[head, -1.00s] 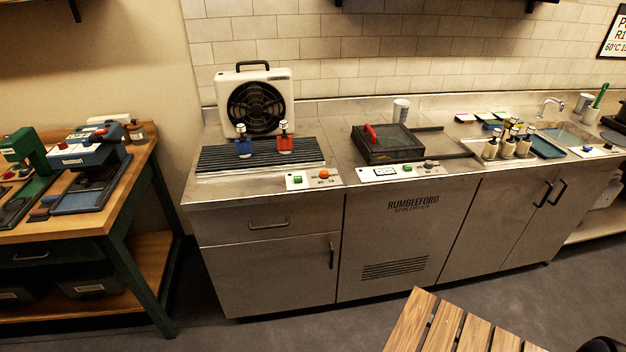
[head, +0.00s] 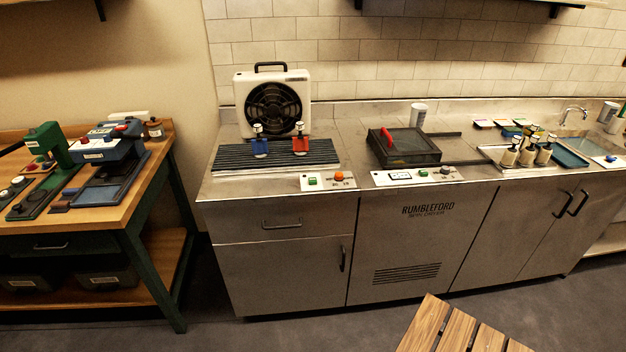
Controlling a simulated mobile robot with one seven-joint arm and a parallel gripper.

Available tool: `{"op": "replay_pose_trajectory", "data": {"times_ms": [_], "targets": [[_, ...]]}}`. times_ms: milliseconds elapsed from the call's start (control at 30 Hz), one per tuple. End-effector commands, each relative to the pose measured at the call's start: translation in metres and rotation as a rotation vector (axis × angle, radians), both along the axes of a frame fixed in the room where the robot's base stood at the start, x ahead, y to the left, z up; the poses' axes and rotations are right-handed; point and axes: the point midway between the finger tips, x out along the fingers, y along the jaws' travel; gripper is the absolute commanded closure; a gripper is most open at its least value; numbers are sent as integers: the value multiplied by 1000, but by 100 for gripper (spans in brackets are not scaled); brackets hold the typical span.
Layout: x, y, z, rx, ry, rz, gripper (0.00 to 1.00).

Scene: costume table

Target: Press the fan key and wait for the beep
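A white box fan (head: 273,104) with a dark round grille and a black handle stands at the back left of the steel counter. In front of it is a ribbed black mat (head: 225,158) with a blue bottle (head: 260,147) and a red bottle (head: 300,145) on it. A small white key panel (head: 328,181) sits at the counter's front edge, with a green key (head: 312,181) and an orange round knob (head: 339,175). The lettering on it is too small to read. My gripper is not in view.
A dark lidded box (head: 404,147) with a red handle stands mid-counter, with a second control panel (head: 417,176) before it. A tray of bottles (head: 498,154) is further right. A wooden workbench (head: 135,205) stands left; a slatted wooden top (head: 458,332) is in the foreground.

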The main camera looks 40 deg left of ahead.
Motion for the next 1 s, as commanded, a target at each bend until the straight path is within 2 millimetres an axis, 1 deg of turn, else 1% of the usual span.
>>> {"op": "replay_pose_trajectory", "data": {"times_ms": [33, 167, 200, 233, 267, 1000], "targets": [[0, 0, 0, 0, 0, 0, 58], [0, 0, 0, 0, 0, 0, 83], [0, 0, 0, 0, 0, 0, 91], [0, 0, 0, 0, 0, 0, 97], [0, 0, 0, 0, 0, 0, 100], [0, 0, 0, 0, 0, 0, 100]]}}
